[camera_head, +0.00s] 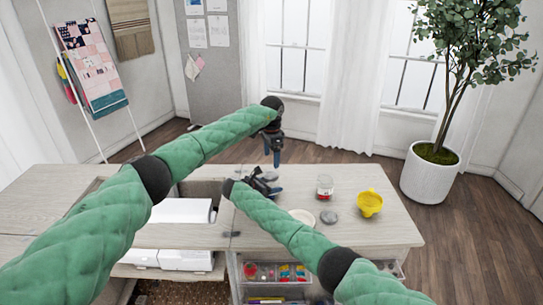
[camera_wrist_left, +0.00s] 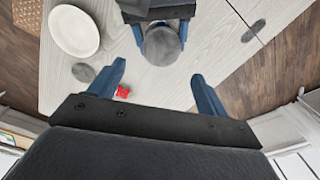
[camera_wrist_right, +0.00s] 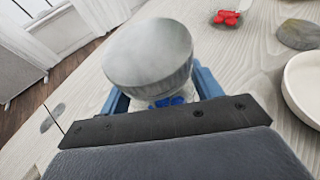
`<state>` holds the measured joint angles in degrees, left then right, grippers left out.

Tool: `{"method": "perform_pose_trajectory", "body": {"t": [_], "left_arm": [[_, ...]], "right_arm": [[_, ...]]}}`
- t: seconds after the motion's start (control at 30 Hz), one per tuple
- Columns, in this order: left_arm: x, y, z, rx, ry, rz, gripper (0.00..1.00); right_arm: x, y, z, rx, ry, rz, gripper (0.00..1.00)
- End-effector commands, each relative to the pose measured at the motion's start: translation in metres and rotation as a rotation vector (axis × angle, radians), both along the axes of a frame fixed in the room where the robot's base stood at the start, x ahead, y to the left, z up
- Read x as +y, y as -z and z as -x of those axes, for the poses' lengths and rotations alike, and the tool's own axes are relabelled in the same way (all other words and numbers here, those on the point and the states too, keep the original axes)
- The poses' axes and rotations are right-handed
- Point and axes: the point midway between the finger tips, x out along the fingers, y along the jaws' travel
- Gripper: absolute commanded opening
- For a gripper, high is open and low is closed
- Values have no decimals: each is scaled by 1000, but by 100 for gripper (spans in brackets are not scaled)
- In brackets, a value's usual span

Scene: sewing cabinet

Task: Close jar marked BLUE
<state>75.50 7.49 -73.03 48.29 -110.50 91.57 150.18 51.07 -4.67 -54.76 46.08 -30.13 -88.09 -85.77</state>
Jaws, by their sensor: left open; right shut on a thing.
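A clear jar (camera_wrist_right: 160,103) with blue contents stands between the fingers of my right gripper (camera_head: 266,186), which is shut on it. A grey round lid (camera_wrist_right: 150,55) covers its mouth; I cannot tell whether it is screwed tight. From above, the left wrist view shows this lid (camera_wrist_left: 161,46) between the right fingers. No BLUE marking is readable. My left gripper (camera_head: 273,150) is open and empty, above the right gripper and the jar; its spread fingers (camera_wrist_left: 158,72) show in its own wrist view.
A white sewing machine (camera_head: 182,211) is at left. An open drawer (camera_head: 275,273) holds colourful items below.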

Motion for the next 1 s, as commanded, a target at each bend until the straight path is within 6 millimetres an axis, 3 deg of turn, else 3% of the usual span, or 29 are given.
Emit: {"method": "perform_pose_trajectory", "body": {"t": [0.57, 1.0], "left_arm": [[0, 6, 0, 1, -14, -1, 77], [0, 59, 1, 2, -14, 1, 77]], "right_arm": [[0, 0, 0, 0, 0, 0, 1], [0, 0, 0, 0, 0, 0, 1]]}}
